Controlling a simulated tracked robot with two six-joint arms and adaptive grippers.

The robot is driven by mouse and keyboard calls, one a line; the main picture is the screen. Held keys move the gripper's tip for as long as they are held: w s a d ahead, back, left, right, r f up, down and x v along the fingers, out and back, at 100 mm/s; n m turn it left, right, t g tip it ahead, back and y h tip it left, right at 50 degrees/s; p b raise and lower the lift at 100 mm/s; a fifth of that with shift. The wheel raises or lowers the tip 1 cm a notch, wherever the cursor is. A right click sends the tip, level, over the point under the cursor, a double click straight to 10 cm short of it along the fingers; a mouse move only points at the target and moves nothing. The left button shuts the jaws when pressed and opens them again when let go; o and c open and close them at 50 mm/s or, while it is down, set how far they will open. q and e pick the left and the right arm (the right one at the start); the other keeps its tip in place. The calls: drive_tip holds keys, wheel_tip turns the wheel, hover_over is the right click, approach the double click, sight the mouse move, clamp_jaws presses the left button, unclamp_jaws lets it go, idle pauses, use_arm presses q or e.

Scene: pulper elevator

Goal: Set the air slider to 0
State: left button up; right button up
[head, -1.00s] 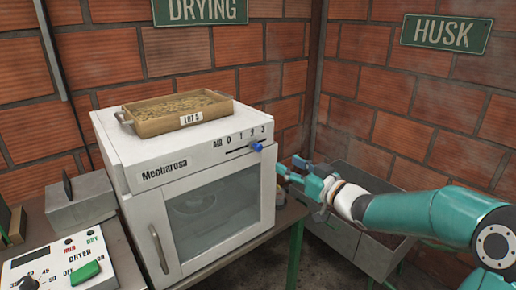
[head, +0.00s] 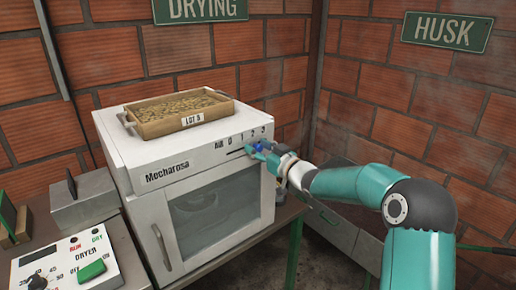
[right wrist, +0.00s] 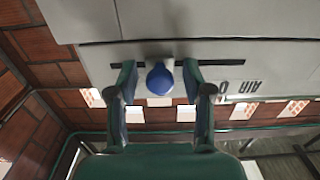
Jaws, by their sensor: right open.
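The air slider's round blue knob (head: 257,147) sits on the upper front of the white Mecharosa dryer (head: 165,155), below the right part of the scale, near the 2 and 3 marks. My right gripper (head: 262,153) is at the knob and partly covers it in the head view. In the right wrist view my right gripper (right wrist: 160,88) is open, one finger on each side of the knob (right wrist: 160,82), with gaps on both sides. The dark slot (right wrist: 240,72) runs to both sides, with AIR and 0 toward the right. My left gripper is not in view.
A grey bin (head: 340,225) stands right of the dryer.

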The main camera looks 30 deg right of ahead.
sight(229, 153)
clamp_jaws()
drive_tip(key=shift+a+f+b, duration=0.15)
drive_tip(key=shift+a+b, duration=0.05)
drive_tip(key=shift+b, duration=0.15)
drive_tip(key=a+b, duration=0.4)
drive_tip(key=a, duration=0.1)
drive_tip(key=a+b, duration=0.2)
drive_tip(key=b, duration=0.1)
drive_tip(key=shift+s+a, duration=0.25)
drive_tip(key=shift+s, duration=0.05)
drive_tip(key=shift+a, duration=0.2)
